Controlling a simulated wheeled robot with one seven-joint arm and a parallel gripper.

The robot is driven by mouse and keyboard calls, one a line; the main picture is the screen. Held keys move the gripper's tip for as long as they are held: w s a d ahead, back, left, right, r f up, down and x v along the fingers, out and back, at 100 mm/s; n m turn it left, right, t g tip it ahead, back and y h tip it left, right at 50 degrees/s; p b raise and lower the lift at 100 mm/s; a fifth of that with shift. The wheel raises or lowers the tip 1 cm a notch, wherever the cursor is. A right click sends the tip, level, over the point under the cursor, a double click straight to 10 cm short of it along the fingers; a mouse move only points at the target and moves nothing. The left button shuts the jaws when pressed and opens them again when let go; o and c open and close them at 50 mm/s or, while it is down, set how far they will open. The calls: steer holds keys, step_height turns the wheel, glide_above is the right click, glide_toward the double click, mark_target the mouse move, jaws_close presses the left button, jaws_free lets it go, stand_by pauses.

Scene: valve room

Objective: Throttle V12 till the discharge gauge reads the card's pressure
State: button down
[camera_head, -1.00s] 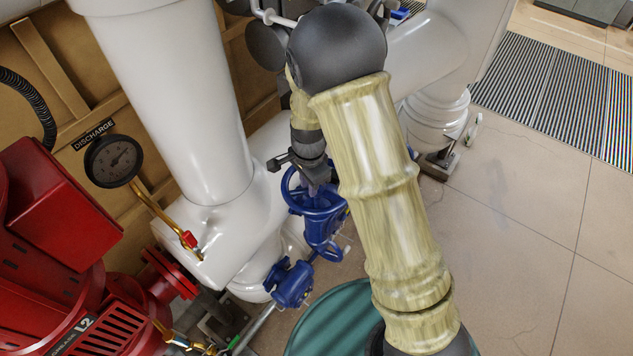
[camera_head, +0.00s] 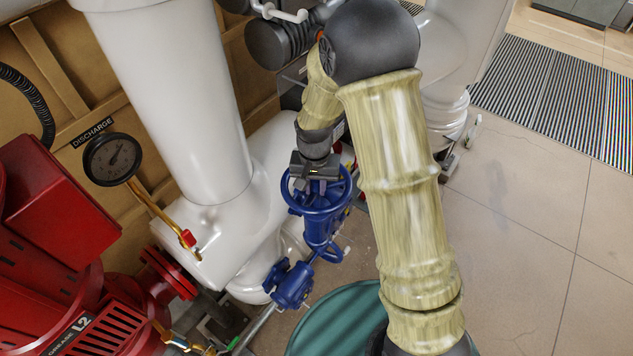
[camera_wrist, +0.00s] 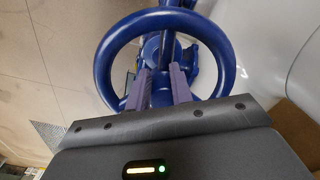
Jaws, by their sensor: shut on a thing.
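A blue valve (camera_head: 319,230) with a round handwheel (camera_head: 293,205) stands right of the white pipework. My gripper (camera_head: 316,175) is down at the wheel's far side, its body hiding part of the rim. In the wrist view the blue wheel (camera_wrist: 103,60) fills the upper middle. My gripper's two purplish fingers (camera_wrist: 158,88) are shut on the wheel there; the exact contact is partly hidden. The discharge gauge (camera_head: 113,159) is a black round dial under a DISCHARGE label. Its needle points to the upper right; the numbers are too small to read. I see no card or V12 tag.
A red pump (camera_head: 60,225) stands at the left. A thick white pipe (camera_head: 170,95) rises between gauge and valve. A teal drum (camera_head: 335,318) stands below the valve, near my arm. A second blue fitting (camera_head: 292,285) sits low beside it.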

steer(key=n, duration=0.3)
steer(key=w+f+n, duration=0.1)
steer(key=shift+d, duration=0.25)
steer(key=shift+a, duration=0.1)
steer(key=c, duration=1.4)
jaws_free()
steer(key=shift+a, duration=0.1)
steer(key=shift+o, duration=0.6)
steer(key=shift+a+r+p, duration=0.1)
steer(key=shift+r+p, duration=0.45)
steer(key=shift+r, duration=0.05)
steer(key=o, duration=0.4)
steer(key=shift+w+a+r+p, duration=0.25)
steer(key=shift+w+a+p, duration=0.1)
steer(key=shift+w, duration=0.1)
steer(key=shift+w+a+r+p, duration=0.2)
steer(key=shift+w+r+p, duration=0.05)
steer(key=shift+w+p, duration=0.15)
steer(key=shift+o, duration=0.2)
steer(key=r+p, duration=0.3)
steer(key=r, duration=0.1)
steer(key=shift+d, duration=0.3)
